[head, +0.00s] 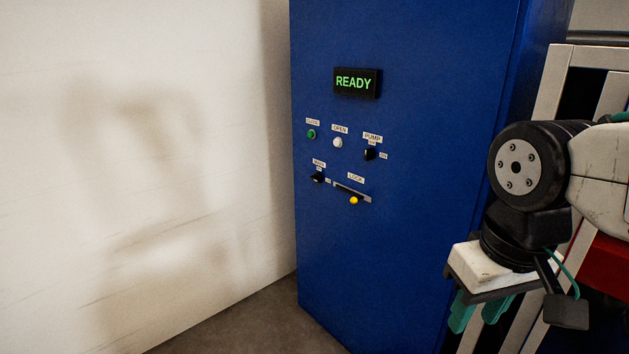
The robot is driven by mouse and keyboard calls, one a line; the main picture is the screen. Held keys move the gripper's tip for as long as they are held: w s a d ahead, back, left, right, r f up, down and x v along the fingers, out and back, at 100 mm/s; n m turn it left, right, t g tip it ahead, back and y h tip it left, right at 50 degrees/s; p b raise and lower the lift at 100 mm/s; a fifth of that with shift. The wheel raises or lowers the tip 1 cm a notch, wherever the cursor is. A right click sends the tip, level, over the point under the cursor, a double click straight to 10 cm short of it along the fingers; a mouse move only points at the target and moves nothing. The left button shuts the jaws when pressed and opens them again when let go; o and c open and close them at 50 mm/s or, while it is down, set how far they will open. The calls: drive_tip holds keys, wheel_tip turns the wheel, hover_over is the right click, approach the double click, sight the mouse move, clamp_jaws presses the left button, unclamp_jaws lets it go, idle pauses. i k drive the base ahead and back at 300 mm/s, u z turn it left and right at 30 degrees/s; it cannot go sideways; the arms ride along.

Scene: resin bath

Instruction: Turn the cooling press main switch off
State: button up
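The main switch (317,177) is a small black rotary knob low on the left of the blue press cabinet (400,260), under a "MAIN" label. Small position marks sit by it, too small to read, and I cannot tell surely which way the knob points. The display (357,82) above is lit and reads "READY" in green. My gripper (478,312) hangs at the right, in front of the cabinet's right edge and well away from the switch. Its teal fingers point down and stand apart, with nothing seen between them.
Near the switch are a green button (311,134), a white button (337,142), the black pump knob (369,154) and a lock slider with a yellow knob (353,201). A pale wall (130,150) stands left. A white frame (556,80) stands right, behind my arm.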

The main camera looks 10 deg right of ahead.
sight(317, 178)
drive_tip(key=k, duration=0.65)
drive_tip(key=u, duration=0.7)
drive_tip(key=i, duration=0.75)
drive_tip(key=u, duration=0.75)
drive_tip(key=i, duration=1.35)
drive_tip(key=z, duration=1.15)
drive_tip(key=i, duration=0.5)
drive_tip(key=z, duration=0.55)
